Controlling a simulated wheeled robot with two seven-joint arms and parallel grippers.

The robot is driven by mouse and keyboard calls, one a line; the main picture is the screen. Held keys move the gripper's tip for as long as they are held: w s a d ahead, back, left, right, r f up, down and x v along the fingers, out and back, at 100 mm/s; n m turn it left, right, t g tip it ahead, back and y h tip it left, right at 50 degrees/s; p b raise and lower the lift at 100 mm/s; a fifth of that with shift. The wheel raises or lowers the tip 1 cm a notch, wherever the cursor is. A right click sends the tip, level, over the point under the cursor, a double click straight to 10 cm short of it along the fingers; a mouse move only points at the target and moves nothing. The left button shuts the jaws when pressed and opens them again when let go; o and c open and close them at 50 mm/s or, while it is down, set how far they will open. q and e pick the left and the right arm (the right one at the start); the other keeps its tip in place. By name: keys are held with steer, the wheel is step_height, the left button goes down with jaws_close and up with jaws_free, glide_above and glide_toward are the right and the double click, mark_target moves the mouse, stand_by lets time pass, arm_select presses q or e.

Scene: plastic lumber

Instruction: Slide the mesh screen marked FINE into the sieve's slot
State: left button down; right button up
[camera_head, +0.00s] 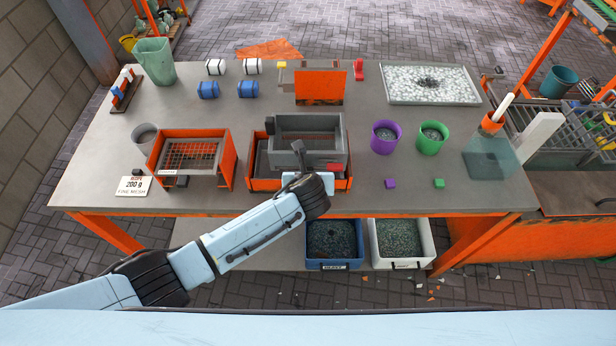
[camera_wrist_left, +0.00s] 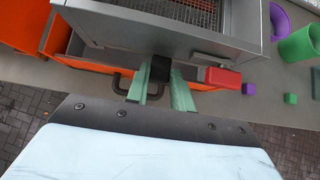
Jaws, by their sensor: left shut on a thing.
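The sieve is a grey open-topped box (camera_head: 322,126) over an orange tray (camera_head: 262,180). In the left wrist view, wire mesh shows inside the grey box (camera_wrist_left: 225,42). My left gripper (camera_wrist_left: 160,84) is shut on a small black tab (camera_wrist_left: 160,67) at the box's front wall. A red block (camera_wrist_left: 222,78) sits just right of the tab. I cannot read a FINE mark on the tab or tell how far a screen sits in the slot. The orange rack (camera_head: 228,160) at left holds a mesh screen (camera_head: 190,152) with a small label. My right gripper is not in view.
A card (camera_head: 133,186) reads 200 g, fine mesh. Purple (camera_head: 385,138) and green (camera_head: 432,138) cups stand right of the sieve, small cubes before them. A pebble tray (camera_head: 388,98) lies behind. Blue (camera_head: 335,265) and white (camera_head: 402,264) bins stand below the table.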

arm_select(q)
steer(key=shift+w, duration=0.35)
steer(key=c, duration=1.1)
jaws_free()
steer(key=shift+s, duration=0.1)
steer(key=p+v, duration=0.1)
steer(key=v, duration=1.2)
steer(key=shift+s+r, duration=0.1)
steer(key=shift+r, duration=0.05)
